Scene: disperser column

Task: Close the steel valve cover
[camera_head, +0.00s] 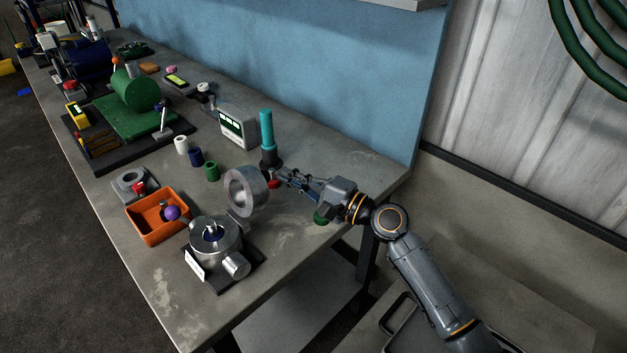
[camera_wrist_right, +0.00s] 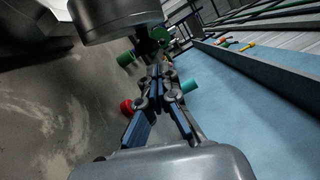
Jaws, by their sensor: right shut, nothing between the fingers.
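The steel valve body (camera_head: 238,266) stands on a dark base plate near the front of the bench, with its round top open and a blue-tinted interior. Its steel cover (camera_head: 235,194), a thick ring-like lid, stands raised on edge behind the body. The cover also shows large at the top of the right wrist view (camera_wrist_right: 108,18). My right gripper (camera_head: 281,175) is just right of and behind the cover, its fingers together and empty. Its fingers point up the middle of the wrist view (camera_wrist_right: 158,76). I cannot tell whether it touches the cover. My left gripper is out of view.
A teal-topped column (camera_head: 267,130) stands close behind my right gripper. An orange bin (camera_head: 158,237) holding small parts sits left of the valve. A white meter (camera_head: 238,126) and several small cylinders stand farther back. The bench's front right is mostly clear.

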